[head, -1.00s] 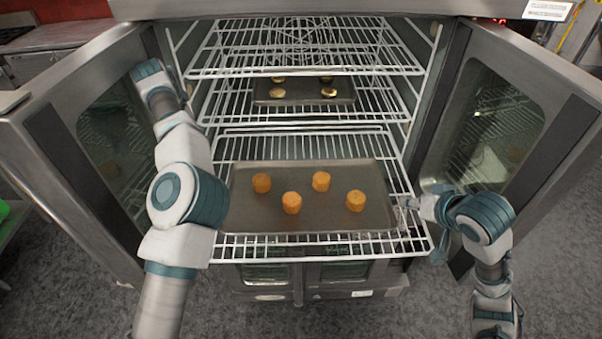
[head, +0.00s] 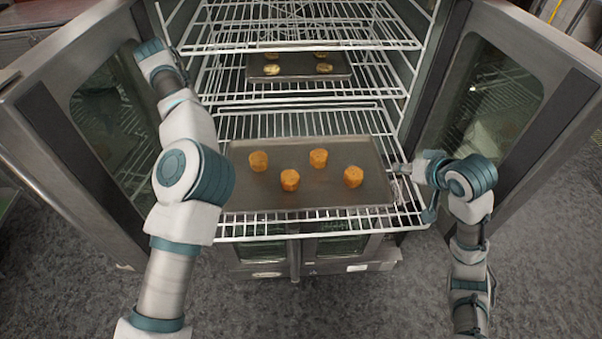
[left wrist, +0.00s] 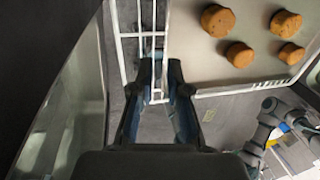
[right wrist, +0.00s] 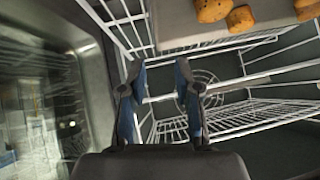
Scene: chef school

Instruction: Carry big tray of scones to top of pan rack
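The big tray (head: 330,197) is a dark metal sheet on a pulled-out white wire rack in the open oven. Several orange-brown scones (head: 290,180) stand on it. The tray also shows in the left wrist view (left wrist: 193,67) and the right wrist view (right wrist: 176,26). My left gripper (left wrist: 160,66) is parted at the tray's left rim; in the head view its fingers are hidden behind my arm. I cannot tell whether they touch the rim. My right gripper (head: 398,170) is beside the tray's right edge; its fingers are spread and empty in the right wrist view (right wrist: 158,66).
A smaller tray (head: 300,66) with several golden pastries sits on a higher rack deeper in the oven. Open glass doors stand left (head: 68,130) and right (head: 515,110). The floor (head: 400,300) in front is clear. No pan rack is identifiable.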

